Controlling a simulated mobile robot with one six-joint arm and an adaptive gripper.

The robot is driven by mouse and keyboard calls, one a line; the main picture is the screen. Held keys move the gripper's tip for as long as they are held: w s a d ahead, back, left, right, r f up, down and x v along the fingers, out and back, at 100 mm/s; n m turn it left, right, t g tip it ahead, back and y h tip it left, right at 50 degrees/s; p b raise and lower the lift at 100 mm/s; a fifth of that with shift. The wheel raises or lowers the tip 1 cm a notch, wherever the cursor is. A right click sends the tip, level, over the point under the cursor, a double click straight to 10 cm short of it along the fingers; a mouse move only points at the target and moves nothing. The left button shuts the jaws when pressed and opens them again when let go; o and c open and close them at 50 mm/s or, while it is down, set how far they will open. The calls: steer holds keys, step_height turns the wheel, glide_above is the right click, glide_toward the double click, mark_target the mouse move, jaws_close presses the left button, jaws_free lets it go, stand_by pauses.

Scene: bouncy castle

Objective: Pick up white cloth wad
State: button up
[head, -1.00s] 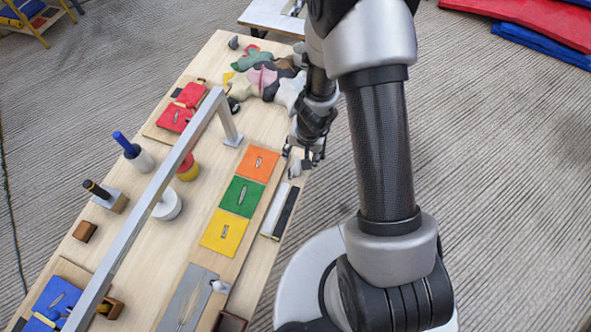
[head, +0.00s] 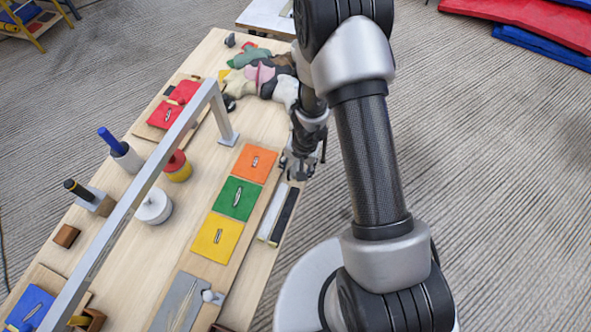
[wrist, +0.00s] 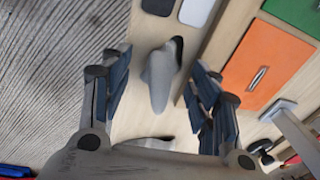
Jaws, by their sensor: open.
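A pale grey-white crumpled wad (wrist: 162,75), apparently the white cloth wad, lies on the wooden table (wrist: 135,115) in the wrist view. It is long and narrow, with its darker side to the right. My gripper (wrist: 160,62) is open, with one finger on each side of the wad; I cannot tell whether either touches it. In the head view, my gripper (head: 299,168) is low at the table's right edge, beside the orange panel (head: 255,163). It hides most or all of the wad there.
A pile of soft coloured pieces (head: 262,72) lies farther up the table. A silver bar frame (head: 150,180) stands along the table left of the panels. Black and white strips (head: 279,215) lie near the right edge.

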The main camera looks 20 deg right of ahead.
mark_target(297, 166)
steer(key=shift+c, duration=0.2)
steer(key=c, duration=0.9)
steer(key=shift+r, duration=0.2)
steer(key=shift+c, duration=0.2)
step_height(297, 166, up, 20)
steer(key=p, duration=1.7)
steer(key=shift+f+p, duration=0.15)
steer(key=shift+p, duration=0.25)
steer(key=o, duration=0.4)
steer(key=c, duration=0.4)
